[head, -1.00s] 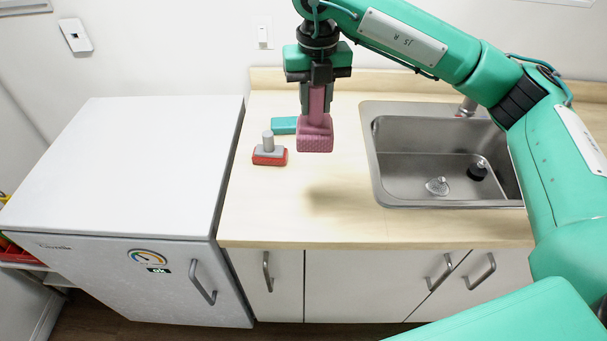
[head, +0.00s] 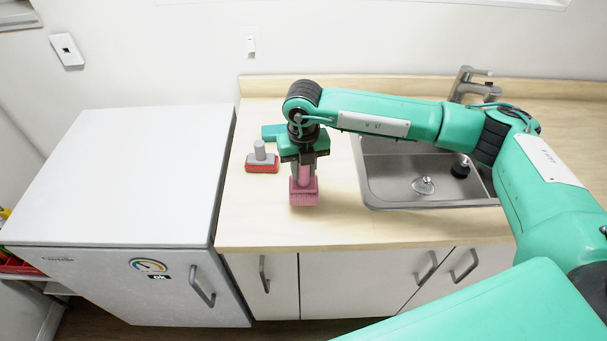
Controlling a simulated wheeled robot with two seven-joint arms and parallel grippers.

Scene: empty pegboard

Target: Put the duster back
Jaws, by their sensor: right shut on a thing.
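The pink duster (head: 304,192), a block with an upright handle, is held upright by my right gripper (head: 303,170). My right gripper points down and is shut on the handle; the fingers and wrist hide its top. The duster's block is low over the wooden counter, at or very near its surface; I cannot tell if it touches. My left gripper is not in view.
A red block with a grey handle (head: 262,158) stands on the counter (head: 255,220) left of the duster. A teal block (head: 272,131) lies behind it, partly hidden. The sink (head: 400,195) is to the right, a white fridge (head: 130,180) to the left. Counter in front is clear.

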